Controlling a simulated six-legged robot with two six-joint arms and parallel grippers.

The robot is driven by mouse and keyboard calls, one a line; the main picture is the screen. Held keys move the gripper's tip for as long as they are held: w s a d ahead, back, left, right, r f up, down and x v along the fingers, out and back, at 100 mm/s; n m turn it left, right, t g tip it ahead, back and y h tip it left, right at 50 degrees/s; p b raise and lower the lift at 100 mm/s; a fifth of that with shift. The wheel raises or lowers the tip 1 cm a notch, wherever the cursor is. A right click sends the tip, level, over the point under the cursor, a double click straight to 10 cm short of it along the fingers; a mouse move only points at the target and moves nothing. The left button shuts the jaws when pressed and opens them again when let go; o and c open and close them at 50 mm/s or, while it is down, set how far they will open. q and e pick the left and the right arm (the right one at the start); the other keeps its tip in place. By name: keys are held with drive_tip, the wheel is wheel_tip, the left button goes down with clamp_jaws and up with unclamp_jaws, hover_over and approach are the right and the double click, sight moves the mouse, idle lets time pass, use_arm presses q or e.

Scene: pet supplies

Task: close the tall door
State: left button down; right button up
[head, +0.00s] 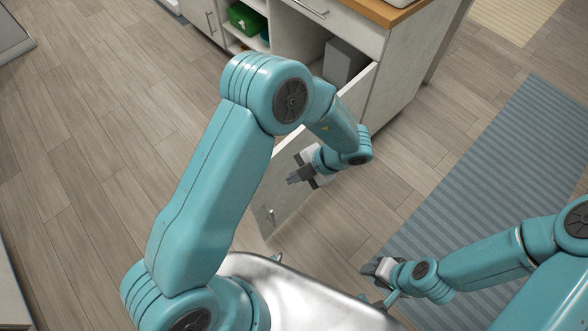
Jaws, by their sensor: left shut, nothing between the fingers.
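The tall door (285,205) is a pale grey panel standing open. It swings out from the right end of the cabinet toward me, with a small handle (271,217) near its free edge. My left arm hides much of its middle and upper part. My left gripper (292,179) is shut and empty in front of the door's face, above and right of the handle; I cannot tell whether it touches the panel. My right gripper (368,270) is low on the right, apart from the door, above the floor near the mat; its jaws are too small to read.
The cabinet (405,80) has a wooden top (375,8), a drawer (330,22) and an open shelf holding a green box (247,20). A grey item (342,62) stands inside the door's opening. A blue striped mat (500,165) lies right. The floor at left is clear.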

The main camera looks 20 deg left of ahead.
sight(263, 179)
use_arm(q)
drive_tip(key=shift+a+f, duration=0.65)
drive_tip(key=shift+a, duration=0.45)
drive_tip(key=shift+a+f, duration=0.7)
drive_tip(key=shift+a, duration=0.45)
drive_tip(key=shift+a+f, duration=0.65)
drive_tip(key=shift+a, duration=0.45)
